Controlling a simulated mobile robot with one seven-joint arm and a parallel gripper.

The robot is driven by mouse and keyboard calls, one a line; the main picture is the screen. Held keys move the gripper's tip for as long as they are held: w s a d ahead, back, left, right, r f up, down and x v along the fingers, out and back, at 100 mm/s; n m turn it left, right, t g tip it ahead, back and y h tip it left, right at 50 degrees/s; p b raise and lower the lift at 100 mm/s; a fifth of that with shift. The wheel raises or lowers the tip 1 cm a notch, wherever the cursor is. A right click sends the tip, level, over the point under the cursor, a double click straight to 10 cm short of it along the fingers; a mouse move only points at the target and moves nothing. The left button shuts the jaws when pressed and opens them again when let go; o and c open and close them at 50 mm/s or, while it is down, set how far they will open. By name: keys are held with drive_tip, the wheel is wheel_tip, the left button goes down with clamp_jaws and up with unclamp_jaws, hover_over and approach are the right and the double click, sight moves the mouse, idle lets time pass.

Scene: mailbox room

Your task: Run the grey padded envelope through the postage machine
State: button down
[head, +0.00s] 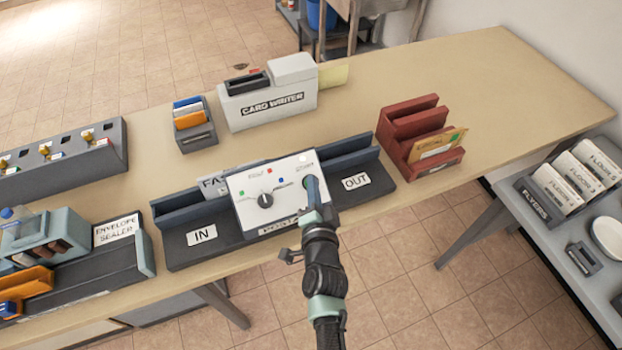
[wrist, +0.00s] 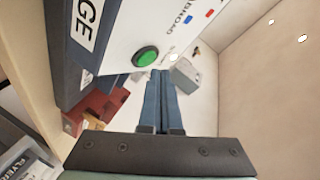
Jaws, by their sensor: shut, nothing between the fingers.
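The postage machine (head: 247,213) stands at the table's front edge. Its IN channel (head: 178,243) is on the left and its OUT channel (head: 382,189) on the right. Its white sloped panel carries a black dial (head: 265,200) with coloured marks. A green button (wrist: 145,56) shows in the wrist view. A pale piece lettered "FA" or "FRA" (head: 212,185) shows partly behind the panel at the IN side. I cannot tell whether it is the grey padded envelope. My gripper (head: 312,188) is shut and empty at the panel's right side, close to the green button; contact is unclear.
A red rack (head: 402,138) holding an orange envelope (head: 437,143) is on the right. The table's far right is clear. A side table holds flyers (head: 556,187).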

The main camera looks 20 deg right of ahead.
drive_tip(key=shift+s+r+p, duration=0.7)
drive_tip(key=shift+r+p, duration=0.1)
drive_tip(key=shift+r, duration=0.25)
drive_tip(key=shift+s+r+p, duration=0.7)
drive_tip(key=shift+r+p, duration=0.1)
drive_tip(key=shift+r, duration=0.25)
drive_tip(key=w+a+r+n+t+y, duration=0.1)
drive_tip(key=w+a+r+n+t, duration=0.15)
drive_tip(key=r, duration=0.85)
drive_tip(key=w+a+r+n+t+y, duration=0.1)
drive_tip(key=w+a+r+n+t, duration=0.15)
drive_tip(key=r, duration=0.85)
drive_tip(key=w+a+r+n+t+y, duration=0.1)
drive_tip(key=w+a+r+n, duration=0.15)
drive_tip(key=r, duration=0.85)
drive_tip(key=s+a+r+n+t, duration=0.2)
drive_tip(key=s+r, duration=0.4)
drive_tip(key=r, duration=0.3)
drive_tip(key=s+a+r+n+t, duration=0.2)
drive_tip(key=s+r, duration=0.4)
drive_tip(key=r, duration=0.4)
drive_tip(key=s+a+r+n+t+y+b, duration=0.1)
drive_tip(key=s+a+r+n+t, duration=0.1)
drive_tip(key=s+r, duration=0.4)
wheel_tip(320, 180, up, 4)
drive_tip(key=shift+a+f+n, duration=0.2)
drive_tip(key=shift+a+n, duration=0.45)
drive_tip(key=shift+a, duration=0.3)
